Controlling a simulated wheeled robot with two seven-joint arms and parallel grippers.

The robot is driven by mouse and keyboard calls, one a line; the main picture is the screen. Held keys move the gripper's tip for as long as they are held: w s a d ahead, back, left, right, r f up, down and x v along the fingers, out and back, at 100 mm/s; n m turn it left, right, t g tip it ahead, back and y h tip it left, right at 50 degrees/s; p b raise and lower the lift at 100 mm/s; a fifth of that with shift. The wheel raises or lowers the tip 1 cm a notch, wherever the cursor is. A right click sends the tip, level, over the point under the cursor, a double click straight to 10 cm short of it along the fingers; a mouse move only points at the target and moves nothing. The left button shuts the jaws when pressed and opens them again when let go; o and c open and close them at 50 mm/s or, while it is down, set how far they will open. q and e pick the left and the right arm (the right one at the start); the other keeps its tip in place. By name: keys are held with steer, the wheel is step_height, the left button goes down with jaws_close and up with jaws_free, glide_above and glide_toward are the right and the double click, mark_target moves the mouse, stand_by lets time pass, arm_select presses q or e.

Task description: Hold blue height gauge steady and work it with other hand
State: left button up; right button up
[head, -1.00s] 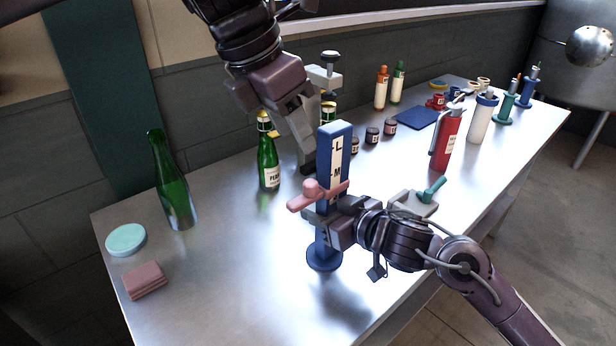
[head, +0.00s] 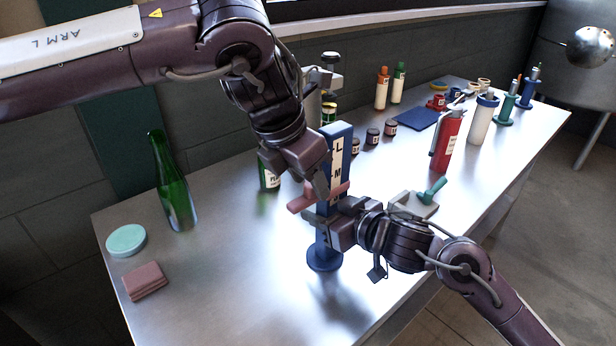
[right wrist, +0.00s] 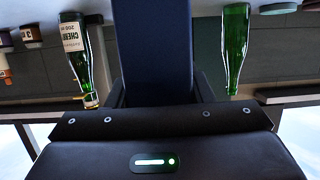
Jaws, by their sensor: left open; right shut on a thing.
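The blue height gauge (head: 337,165) stands upright on its round base (head: 324,257) near the table's front, with L and M on a white scale. A pink slider with a knob (head: 301,203) crosses the column partway up. My right gripper (head: 333,222) is shut on the column just below the slider; its blue column also fills the middle of the right wrist view (right wrist: 153,45). My left gripper (head: 318,192) is open, its fingers down at the pink slider and partly hiding it. Whether they touch it I cannot tell.
A green bottle (head: 172,190), a teal disc (head: 126,240) and a folded pink cloth (head: 145,281) are at left. A labelled green bottle (head: 268,180) stands behind my left gripper. A red bottle (head: 447,140) and a teal-handled tool (head: 432,190) are at right.

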arm_select(q)
steer(key=shift+f, duration=0.15)
steer(key=shift+c, duration=0.2)
jaws_close()
step_height(320, 180, up, 10)
steer(key=shift+f, duration=0.25)
steer(key=shift+w, duration=0.1)
steer(key=shift+o, duration=0.2)
jaws_free()
step_height(320, 180, up, 11)
glide_above(308, 185)
steer(key=s+a, duration=0.3)
steer(key=shift+s+a, duration=0.1)
